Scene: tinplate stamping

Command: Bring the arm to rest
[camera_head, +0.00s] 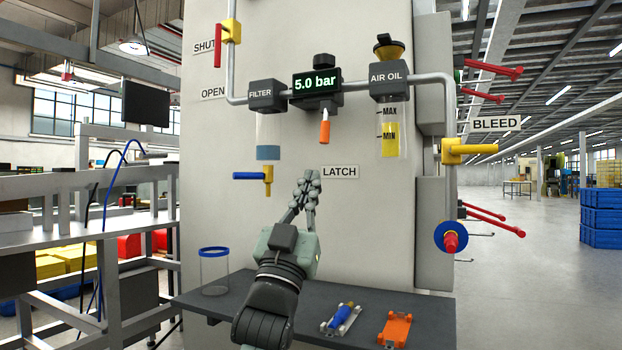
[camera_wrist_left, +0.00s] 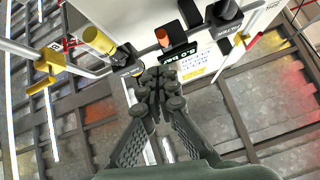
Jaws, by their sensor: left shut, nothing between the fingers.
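My left gripper (camera_head: 309,178) is shut and empty in front of the pale machine panel, just left of the LATCH label (camera_head: 339,172). Its arm comes up from the lower middle, over the dark shelf. In the left wrist view the closed fingers (camera_wrist_left: 158,84) point toward the panel and its fittings. The 5.0 bar display (camera_head: 316,83) and the orange-tipped latch knob (camera_head: 325,130) are above the gripper, with a visible gap in the head view. My right gripper is not in view.
The dark shelf (camera_head: 300,305) holds a blue-rimmed clear cup (camera_head: 214,270), a blue-and-silver part (camera_head: 341,318) and an orange part (camera_head: 396,328). The blue-handled drain valve (camera_head: 255,177) is left of the gripper. Yellow bleed valve (camera_head: 455,150) and blue-red knob (camera_head: 450,237) are at right.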

